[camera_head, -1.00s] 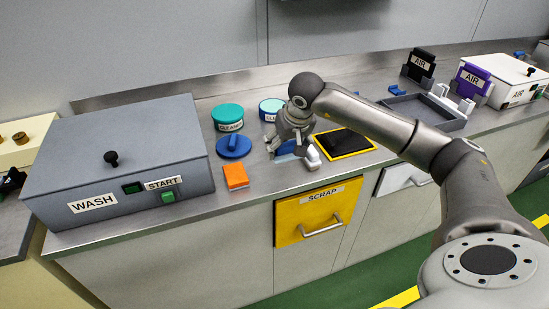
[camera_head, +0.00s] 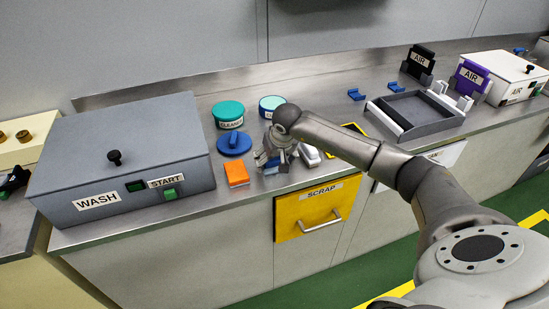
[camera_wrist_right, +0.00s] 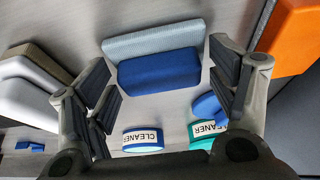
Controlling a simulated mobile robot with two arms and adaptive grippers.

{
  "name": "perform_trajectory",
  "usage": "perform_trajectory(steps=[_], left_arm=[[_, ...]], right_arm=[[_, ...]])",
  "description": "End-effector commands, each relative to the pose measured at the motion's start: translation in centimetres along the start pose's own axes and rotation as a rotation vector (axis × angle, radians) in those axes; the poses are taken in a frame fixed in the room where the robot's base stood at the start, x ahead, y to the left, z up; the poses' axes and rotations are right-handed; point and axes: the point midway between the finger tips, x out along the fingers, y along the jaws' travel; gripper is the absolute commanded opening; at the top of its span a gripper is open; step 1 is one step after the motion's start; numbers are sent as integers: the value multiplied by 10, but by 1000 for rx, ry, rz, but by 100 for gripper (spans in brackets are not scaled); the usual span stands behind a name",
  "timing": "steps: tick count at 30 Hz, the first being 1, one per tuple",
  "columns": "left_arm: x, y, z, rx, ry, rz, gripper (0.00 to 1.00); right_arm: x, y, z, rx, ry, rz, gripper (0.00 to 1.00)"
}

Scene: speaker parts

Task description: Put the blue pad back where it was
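The blue pad (camera_wrist_right: 158,70) is a dark blue block with a pale blue-grey layer along one side. It lies on the steel counter in the right wrist view. In the head view only a bit of blue (camera_head: 270,171) shows below my right gripper (camera_head: 272,160). In the wrist view the right gripper's fingers (camera_wrist_right: 165,90) are spread on either side of the pad, with a gap at each side. The gripper is open and does not touch the pad as far as I can see. My left gripper is not in view.
An orange block (camera_head: 236,174) lies left of the gripper, a white block (camera_head: 309,155) right. A blue-handled disc (camera_head: 234,144), teal cleaner tub (camera_head: 228,115) and blue-banded cleaner tub (camera_head: 271,105) stand behind. The wash box (camera_head: 120,165) is left; a grey tray (camera_head: 425,110) is right.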

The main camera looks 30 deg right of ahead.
Motion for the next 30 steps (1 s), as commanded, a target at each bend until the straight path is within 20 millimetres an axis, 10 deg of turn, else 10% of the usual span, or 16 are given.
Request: perform_trajectory(steps=[17, 30], left_arm=[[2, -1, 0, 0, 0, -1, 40], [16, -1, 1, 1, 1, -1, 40]], right_arm=[[-9, 0, -2, -1, 4, -1, 97], [-94, 0, -1, -2, 5, -1, 97]])
